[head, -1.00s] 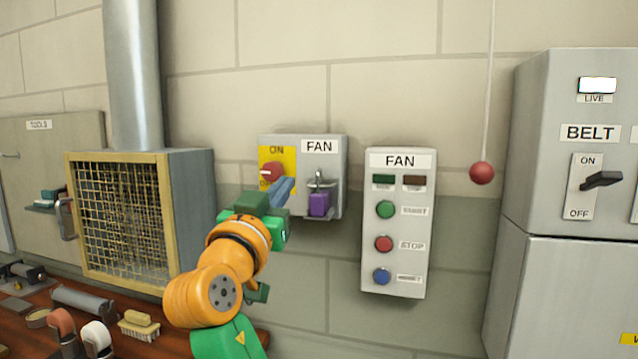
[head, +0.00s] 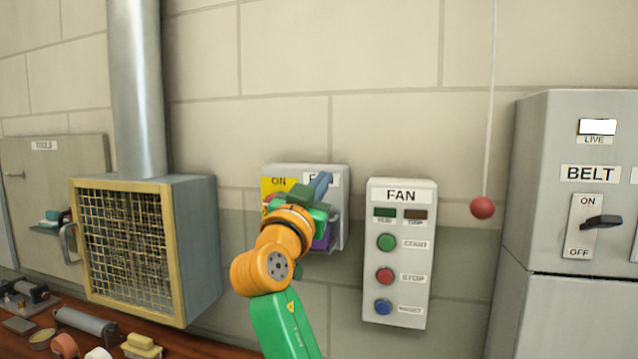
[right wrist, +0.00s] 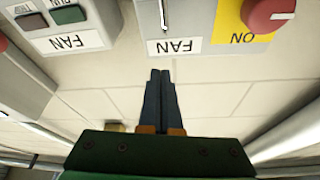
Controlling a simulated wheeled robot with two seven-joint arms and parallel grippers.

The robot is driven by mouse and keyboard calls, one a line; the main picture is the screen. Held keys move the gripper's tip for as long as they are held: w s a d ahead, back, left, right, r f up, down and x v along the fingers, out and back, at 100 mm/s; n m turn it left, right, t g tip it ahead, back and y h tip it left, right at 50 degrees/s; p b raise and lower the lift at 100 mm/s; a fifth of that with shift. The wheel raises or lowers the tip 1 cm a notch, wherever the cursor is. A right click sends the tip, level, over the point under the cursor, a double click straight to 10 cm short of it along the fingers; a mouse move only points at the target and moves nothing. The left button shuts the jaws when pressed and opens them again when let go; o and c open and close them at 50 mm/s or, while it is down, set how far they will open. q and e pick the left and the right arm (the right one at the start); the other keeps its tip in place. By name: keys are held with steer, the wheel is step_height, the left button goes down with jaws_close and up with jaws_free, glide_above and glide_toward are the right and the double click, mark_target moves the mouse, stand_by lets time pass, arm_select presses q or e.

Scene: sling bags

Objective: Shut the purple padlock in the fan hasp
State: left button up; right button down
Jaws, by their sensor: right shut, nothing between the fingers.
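The purple padlock (head: 322,239) hangs low on the right side of the grey fan switch box (head: 341,180), partly hidden behind my right gripper. Its shackle and the fan hasp are covered in the head view, so I cannot tell whether it is shut. My right gripper (head: 322,180) is in front of the box, fingers together and empty, tips over the FAN label. In the right wrist view the shut fingers (right wrist: 160,76) point at the upside-down FAN label (right wrist: 174,47). The red knob (right wrist: 270,12) on its yellow ON plate is to their right. My left gripper is not in view.
A FAN button panel (head: 400,255) is just right of the switch box. A red ball (head: 482,208) hangs on a cord farther right, before the BELT cabinet (head: 560,140). A mesh-fronted box (head: 195,250) stands left. Bare wall lies above the switch box.

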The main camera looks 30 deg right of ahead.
steer(key=f, duration=0.1)
steer(key=w+f+p, duration=0.1)
steer(key=f, duration=0.1)
steer(key=shift+f, duration=0.3)
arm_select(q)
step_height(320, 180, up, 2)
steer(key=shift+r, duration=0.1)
arm_select(e)
steer(key=shift+d, duration=0.1)
arm_select(q)
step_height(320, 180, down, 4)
steer(key=b, duration=0.3)
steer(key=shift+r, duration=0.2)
arm_select(e)
step_height(320, 180, down, 3)
steer(key=shift+s+r, duration=0.1)
steer(key=shift+r, duration=0.1)
